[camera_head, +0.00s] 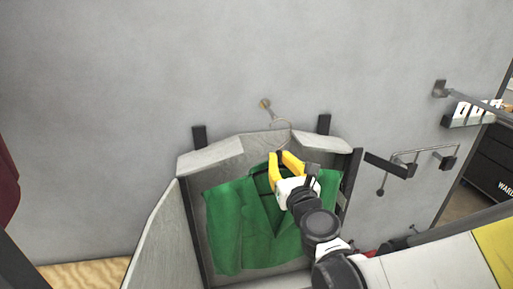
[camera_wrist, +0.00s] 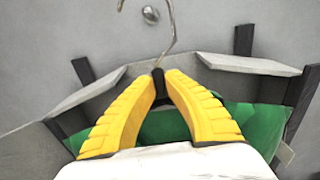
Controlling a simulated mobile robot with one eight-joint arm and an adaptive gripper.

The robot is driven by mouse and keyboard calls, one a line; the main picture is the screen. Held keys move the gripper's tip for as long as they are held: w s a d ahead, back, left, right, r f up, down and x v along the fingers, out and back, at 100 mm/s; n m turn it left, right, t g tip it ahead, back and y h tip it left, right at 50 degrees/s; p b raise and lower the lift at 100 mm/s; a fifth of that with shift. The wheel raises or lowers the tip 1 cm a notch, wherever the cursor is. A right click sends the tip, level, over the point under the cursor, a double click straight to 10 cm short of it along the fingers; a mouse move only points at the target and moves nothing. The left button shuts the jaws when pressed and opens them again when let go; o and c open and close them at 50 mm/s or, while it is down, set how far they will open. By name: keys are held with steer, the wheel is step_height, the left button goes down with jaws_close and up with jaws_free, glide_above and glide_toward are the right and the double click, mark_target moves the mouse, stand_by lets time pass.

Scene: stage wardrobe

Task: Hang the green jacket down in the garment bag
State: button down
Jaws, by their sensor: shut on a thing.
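The green jacket (camera_head: 240,222) hangs inside the open grey garment bag (camera_head: 212,155), in front of its back panel. My gripper (camera_head: 276,158) is at the jacket's collar and is shut on its hanger, just below the hook (camera_head: 289,128). In the wrist view the yellow fingers (camera_wrist: 161,78) close on the dark neck of the hanger, with the metal hook (camera_wrist: 172,27) rising above them. Green cloth (camera_wrist: 255,122) shows behind the fingers. Whether the hook rests on the wall peg (camera_head: 267,104) cannot be told. My arm hides the jacket's right part.
The bag's left flap (camera_head: 163,232) stands open. A metal rail with dark ends (camera_head: 425,153) is on the wall to the right. A rack with white numbered tags (camera_head: 470,112) and a dark case (camera_head: 492,160) are farther right.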

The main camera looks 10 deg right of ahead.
steer(key=shift+w, duration=4.7)
steer(key=shift+s+f+b, duration=0.1)
steer(key=shift+f+b, duration=0.35)
steer(key=shift+b, duration=0.1)
steer(key=c, duration=1.5)
jaws_free()
